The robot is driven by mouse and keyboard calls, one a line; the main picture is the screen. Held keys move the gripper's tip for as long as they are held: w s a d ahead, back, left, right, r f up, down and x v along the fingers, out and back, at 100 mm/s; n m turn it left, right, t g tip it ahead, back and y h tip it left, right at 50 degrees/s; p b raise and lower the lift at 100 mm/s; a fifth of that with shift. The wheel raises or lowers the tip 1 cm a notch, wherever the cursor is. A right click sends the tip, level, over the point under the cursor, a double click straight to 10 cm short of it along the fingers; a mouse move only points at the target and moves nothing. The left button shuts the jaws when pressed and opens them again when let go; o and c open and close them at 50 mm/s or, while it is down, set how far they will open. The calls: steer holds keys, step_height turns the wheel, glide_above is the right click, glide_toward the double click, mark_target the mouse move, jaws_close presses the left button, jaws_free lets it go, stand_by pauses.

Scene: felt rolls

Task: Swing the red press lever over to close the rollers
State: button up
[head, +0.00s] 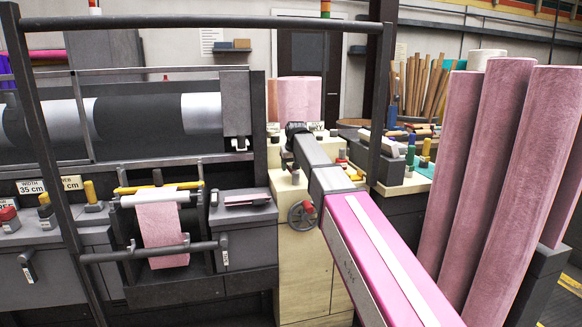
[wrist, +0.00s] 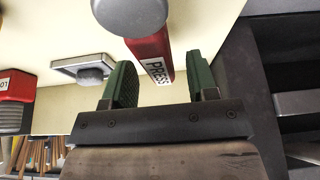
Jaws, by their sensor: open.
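The red press lever (wrist: 150,48) shows in the wrist view, with a white PRESS label and a round grey knob (wrist: 130,12) at its near end. My gripper (wrist: 161,72) is open, its two green-padded fingers apart. The lever's labelled part appears between the fingers in the picture, with visible gaps on both sides. I cannot tell how deep the lever sits between them. The rollers of the press cannot be told for sure.
In the wrist view a grey fitting (wrist: 85,70) and a red-topped block (wrist: 15,88) lie left, and a dark machine edge (wrist: 245,70) right. In the head view a crank wheel (head: 300,217) is on the cabinet, a dark rail frame (head: 200,22) crosses, and tall pink rolls (head: 500,130) stand right.

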jaws_close()
